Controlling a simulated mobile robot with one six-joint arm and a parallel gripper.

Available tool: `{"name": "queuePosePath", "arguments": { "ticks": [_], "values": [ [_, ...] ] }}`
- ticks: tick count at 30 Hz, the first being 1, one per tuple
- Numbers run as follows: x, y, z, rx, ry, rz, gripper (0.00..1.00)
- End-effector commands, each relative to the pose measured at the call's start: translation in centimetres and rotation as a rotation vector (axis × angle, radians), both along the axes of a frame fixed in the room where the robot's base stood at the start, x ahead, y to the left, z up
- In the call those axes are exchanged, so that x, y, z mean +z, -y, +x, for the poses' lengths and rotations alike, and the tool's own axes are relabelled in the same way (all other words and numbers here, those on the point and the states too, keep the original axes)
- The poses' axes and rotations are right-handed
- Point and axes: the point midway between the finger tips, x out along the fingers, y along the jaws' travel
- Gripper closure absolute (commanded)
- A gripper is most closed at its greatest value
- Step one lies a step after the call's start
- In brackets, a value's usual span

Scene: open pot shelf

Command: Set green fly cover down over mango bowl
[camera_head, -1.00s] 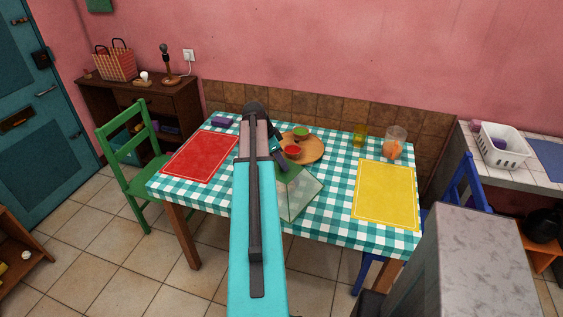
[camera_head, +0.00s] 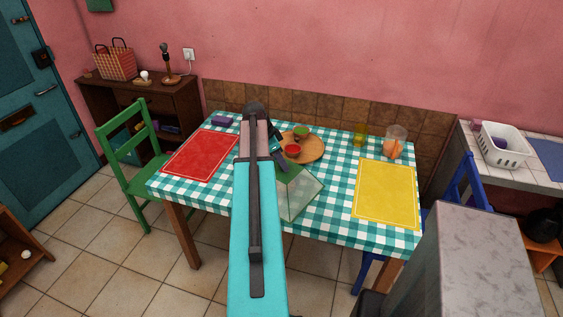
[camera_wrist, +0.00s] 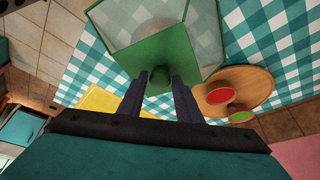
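The green fly cover (camera_head: 301,191) stands over the front middle of the checked table, with a green top and pale see-through sides. It also shows in the wrist view (camera_wrist: 165,52), right in front of my fingers. My gripper (camera_wrist: 160,78) is at the cover's top, its two dark fingers on either side of a dark green part that looks like its knob. A pale round shape, perhaps the mango bowl, shows faintly through the cover; I cannot tell whether the cover rests on the table.
A red mat (camera_head: 200,156) lies left, a yellow mat (camera_head: 386,194) right. A glass jar (camera_head: 395,140) stands at the back right.

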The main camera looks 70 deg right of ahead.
Motion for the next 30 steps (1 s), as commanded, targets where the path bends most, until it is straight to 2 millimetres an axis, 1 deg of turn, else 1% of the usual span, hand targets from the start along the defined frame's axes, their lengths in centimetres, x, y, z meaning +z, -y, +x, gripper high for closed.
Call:
{"name": "queuePosePath", "arguments": {
  "ticks": [1,2,3,12,17,23,30],
  "values": [
    [0.0,0.0,0.0,0.0,0.0,0.0,0.59],
    [0.0,0.0,0.0,0.0,0.0,0.0,0.54],
    [0.0,0.0,0.0,0.0,0.0,0.0,0.53],
    [0.0,0.0,0.0,0.0,0.0,0.0,0.53],
    [0.4,-0.1,0.2,0.0,0.0,0.0,0.53],
    [1.7,-0.5,0.6,0.001,0.0,-0.002,0.53],
    [4.1,-1.1,1.4,0.001,0.001,-0.001,0.53]
  ]
}}
